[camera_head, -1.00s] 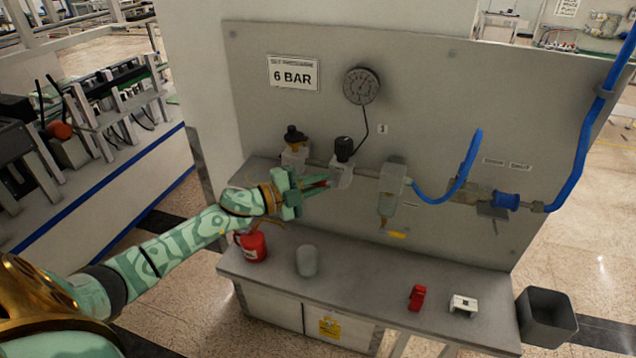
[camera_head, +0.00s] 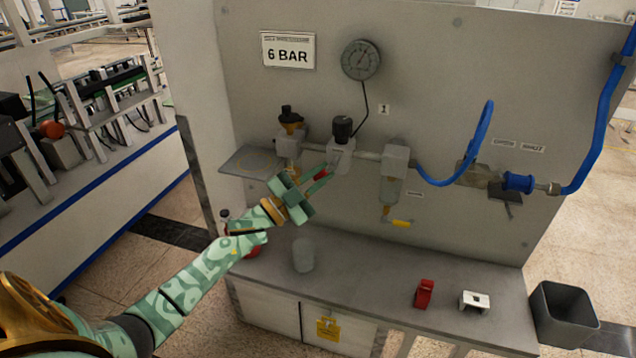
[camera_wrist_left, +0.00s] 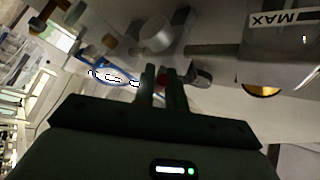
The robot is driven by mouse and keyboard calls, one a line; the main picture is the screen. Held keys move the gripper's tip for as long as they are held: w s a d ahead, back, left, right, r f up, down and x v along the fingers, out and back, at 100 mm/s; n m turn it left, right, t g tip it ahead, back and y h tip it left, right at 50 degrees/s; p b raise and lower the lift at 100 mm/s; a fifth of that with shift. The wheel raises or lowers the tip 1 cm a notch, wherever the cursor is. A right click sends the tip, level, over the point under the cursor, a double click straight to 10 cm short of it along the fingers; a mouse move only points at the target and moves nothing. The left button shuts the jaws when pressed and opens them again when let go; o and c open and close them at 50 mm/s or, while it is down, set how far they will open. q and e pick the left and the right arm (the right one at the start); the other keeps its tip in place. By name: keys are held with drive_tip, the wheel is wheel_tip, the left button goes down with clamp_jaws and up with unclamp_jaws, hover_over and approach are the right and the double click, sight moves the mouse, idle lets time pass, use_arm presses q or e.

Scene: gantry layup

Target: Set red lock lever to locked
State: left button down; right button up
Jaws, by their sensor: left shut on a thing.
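The red lock lever (camera_head: 322,173) shows as a small red piece at the tips of my left gripper (camera_head: 319,179), just below and left of the regulator with the black knob (camera_head: 342,130). The left gripper reaches up to it from the lower left and is shut on it. In the left wrist view, the red piece (camera_wrist_left: 162,78) sits between the two dark fingers (camera_wrist_left: 160,92). The fingers cover most of the lever, so I cannot tell its exact setting. My right gripper is not in view.
A pressure gauge (camera_head: 361,60) and a filter bowl (camera_head: 393,175) are on the panel. A blue hose (camera_head: 480,150) loops at the right. A grey cup (camera_head: 303,255), a red device (camera_head: 424,293) and a white block (camera_head: 474,301) stand on the bench. A bin (camera_head: 563,315) stands at the right.

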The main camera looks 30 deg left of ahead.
use_arm(q)
drive_tip(key=n+t+y+b, duration=0.1)
drive_tip(key=n, duration=0.1)
drive_tip(key=d+f+n+t+y+b, duration=0.1)
drive_tip(key=n, duration=0.1)
drive_tip(key=n+t+y+b, duration=0.1)
drive_tip(key=n+t, duration=0.1)
drive_tip(key=shift+w+d+f+n, duration=0.15)
drive_tip(key=shift+d+n, duration=0.05)
drive_tip(key=shift+n, duration=0.1)
drive_tip(key=n+y, duration=0.1)
drive_tip(key=n, duration=0.1)
drive_tip(key=n+t+y, duration=0.1)
drive_tip(key=n+y, duration=0.1)
drive_tip(key=shift+w+d+t+y+b, duration=0.1)
drive_tip(key=shift+d+t+y+b, duration=0.2)
drive_tip(key=shift+d+b, duration=0.05)
drive_tip(key=shift+d+n+t+y+b, duration=0.15)
drive_tip(key=shift+d+n+t+y, duration=0.05)
drive_tip(key=shift+n+y, duration=0.9)
drive_tip(key=shift+d+n+t+y+b, duration=0.15)
drive_tip(key=shift+n+t+y, duration=0.05)
drive_tip(key=shift+n+y, duration=0.85)
drive_tip(key=shift+n, duration=0.35)
drive_tip(key=c, duration=1.5)
unclamp_jaws()
drive_tip(key=shift+w, duration=0.1)
drive_tip(key=shift+o, duration=0.2)
